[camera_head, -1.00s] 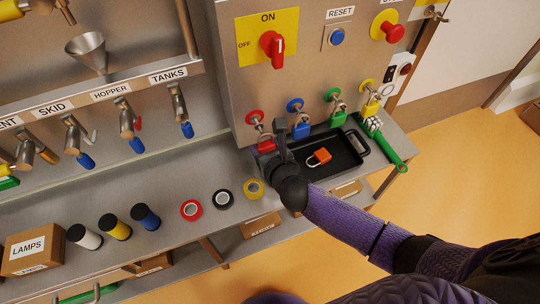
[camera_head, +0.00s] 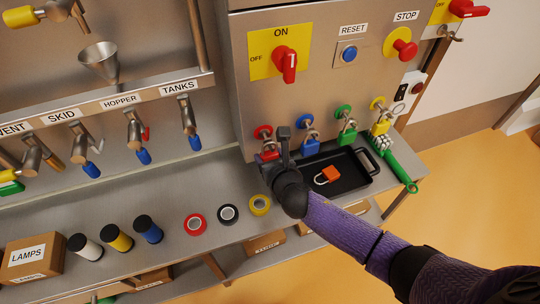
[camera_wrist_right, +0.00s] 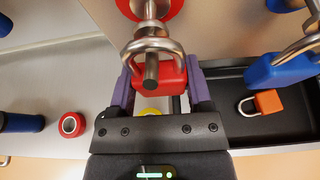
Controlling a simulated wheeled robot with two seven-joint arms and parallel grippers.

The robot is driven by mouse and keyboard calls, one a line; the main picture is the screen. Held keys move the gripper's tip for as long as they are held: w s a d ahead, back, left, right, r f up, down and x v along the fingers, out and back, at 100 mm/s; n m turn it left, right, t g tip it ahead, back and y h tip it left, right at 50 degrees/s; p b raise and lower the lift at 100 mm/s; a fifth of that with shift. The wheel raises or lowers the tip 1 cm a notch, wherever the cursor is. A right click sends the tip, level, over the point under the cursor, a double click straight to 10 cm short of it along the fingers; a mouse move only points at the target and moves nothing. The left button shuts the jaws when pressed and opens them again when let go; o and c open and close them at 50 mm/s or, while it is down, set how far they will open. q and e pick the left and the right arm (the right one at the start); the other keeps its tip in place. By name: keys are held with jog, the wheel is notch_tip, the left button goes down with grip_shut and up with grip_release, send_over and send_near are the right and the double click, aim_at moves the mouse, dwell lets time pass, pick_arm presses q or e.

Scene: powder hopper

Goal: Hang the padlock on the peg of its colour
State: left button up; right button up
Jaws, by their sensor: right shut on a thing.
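The red padlock (camera_wrist_right: 155,74) is between the purple fingers of my right gripper (camera_wrist_right: 158,88), which is shut on it. It also shows in the head view (camera_head: 268,155), partly behind the gripper (camera_head: 284,150). In the wrist view its steel shackle arches around the metal peg (camera_wrist_right: 151,68) that juts from the red disc (camera_wrist_right: 136,4). The red disc (camera_head: 263,132) is leftmost in a row with blue (camera_head: 305,121), green (camera_head: 344,112) and yellow (camera_head: 378,102) discs on the panel. My left gripper is out of view.
Blue (camera_head: 310,147), green (camera_head: 346,137) and yellow (camera_head: 380,127) padlocks hang to the right. Below, a black tray (camera_head: 350,180) holds an orange padlock (camera_head: 329,174). A green-handled brush (camera_head: 400,172) lies right of it. Tape rolls (camera_head: 228,214) lie on the bench to the left.

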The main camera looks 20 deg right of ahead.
jog(key=o, duration=1.1)
jog(key=shift+c, duration=0.2)
jog(key=shift+o, duration=1.3)
